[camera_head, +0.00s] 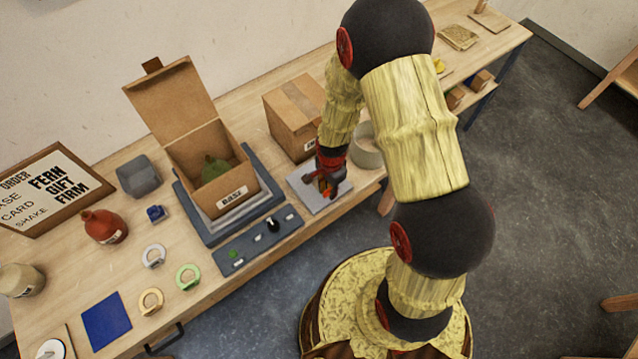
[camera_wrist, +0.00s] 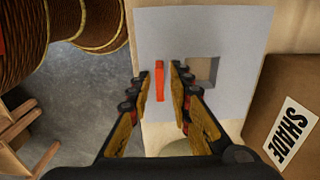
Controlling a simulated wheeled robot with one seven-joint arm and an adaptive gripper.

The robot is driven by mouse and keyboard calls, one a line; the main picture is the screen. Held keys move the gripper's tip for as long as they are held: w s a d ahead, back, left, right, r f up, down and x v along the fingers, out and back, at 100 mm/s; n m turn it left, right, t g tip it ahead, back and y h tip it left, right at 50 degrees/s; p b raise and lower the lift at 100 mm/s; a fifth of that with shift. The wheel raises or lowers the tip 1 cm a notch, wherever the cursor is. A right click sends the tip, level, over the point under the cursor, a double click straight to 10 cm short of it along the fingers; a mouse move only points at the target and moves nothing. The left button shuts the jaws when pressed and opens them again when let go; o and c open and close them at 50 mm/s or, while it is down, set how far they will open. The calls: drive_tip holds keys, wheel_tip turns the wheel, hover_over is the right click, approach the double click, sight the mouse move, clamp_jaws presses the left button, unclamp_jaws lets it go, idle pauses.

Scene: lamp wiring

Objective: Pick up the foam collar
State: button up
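A flat grey square plate with a square hole (camera_wrist: 235,30), which looks like the foam collar, lies on the table. It also shows in the head view (camera_head: 312,200). A thin orange tab (camera_wrist: 160,80) stands out on the plate, to the left of the hole in the wrist view. My gripper (camera_wrist: 159,70) is over the plate, open, with one finger on each side of the tab. Small gaps show between the tab and the fingers. In the head view my gripper (camera_head: 325,183) partly hides the plate and tab.
A closed box marked SHADE (camera_wrist: 290,110) stands close beside the plate. An open box marked BASE (camera_head: 232,200), with a green thing inside, is to the left in the head view. A round pale container (camera_head: 366,155) stands close on the right. Coloured rings (camera_head: 188,277) lie farther left.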

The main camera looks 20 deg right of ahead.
clamp_jaws()
drive_tip(key=shift+r, duration=0.15)
